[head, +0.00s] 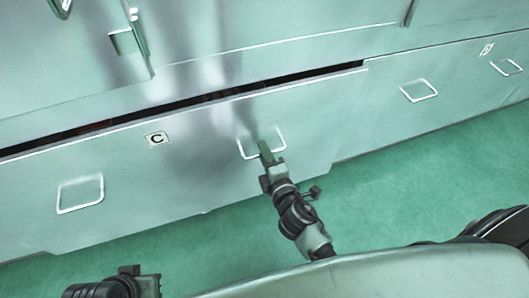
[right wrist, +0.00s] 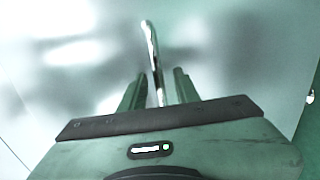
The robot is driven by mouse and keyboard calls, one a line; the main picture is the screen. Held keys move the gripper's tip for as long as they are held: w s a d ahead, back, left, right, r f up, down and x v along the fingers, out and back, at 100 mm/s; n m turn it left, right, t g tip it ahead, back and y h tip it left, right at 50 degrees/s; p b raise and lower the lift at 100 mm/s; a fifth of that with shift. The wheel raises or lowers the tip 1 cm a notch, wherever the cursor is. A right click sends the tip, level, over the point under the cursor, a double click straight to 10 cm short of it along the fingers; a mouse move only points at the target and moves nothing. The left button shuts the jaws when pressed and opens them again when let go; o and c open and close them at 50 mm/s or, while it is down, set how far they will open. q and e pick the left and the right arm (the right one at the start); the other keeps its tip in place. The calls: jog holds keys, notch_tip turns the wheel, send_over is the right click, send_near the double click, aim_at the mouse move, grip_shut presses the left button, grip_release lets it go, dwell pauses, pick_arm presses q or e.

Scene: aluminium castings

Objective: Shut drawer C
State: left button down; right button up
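Drawer C (head: 200,175) is a wide pale green front with a black "C" label (head: 157,139) and two white-edged handles. It stands slightly open; a dark gap shows along its top edge. My right gripper (head: 265,150) is at the drawer's right handle (head: 280,139). In the right wrist view my right gripper (right wrist: 157,88) has its fingers apart, with the handle bar (right wrist: 151,50) between them and clear space on both sides. Whether it touches the drawer front is unclear. Only a dark part of my left arm shows at bottom left; its fingers are out of view.
A neighbouring drawer (head: 440,110) to the right, with its own label and handles, looks shut. Cabinet fronts (head: 270,35) with handles rise above. The green floor (head: 400,185) in front of the drawers is clear.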

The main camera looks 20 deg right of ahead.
jog(key=shift+w, duration=0.25)
grip_shut()
jog(key=shift+s+f, duration=0.1)
dwell(1.2)
jog(key=shift+r+x, duration=0.2)
jog(key=shift+x, duration=0.8)
jog(key=shift+r+x, duration=0.2)
jog(key=shift+x, duration=0.8)
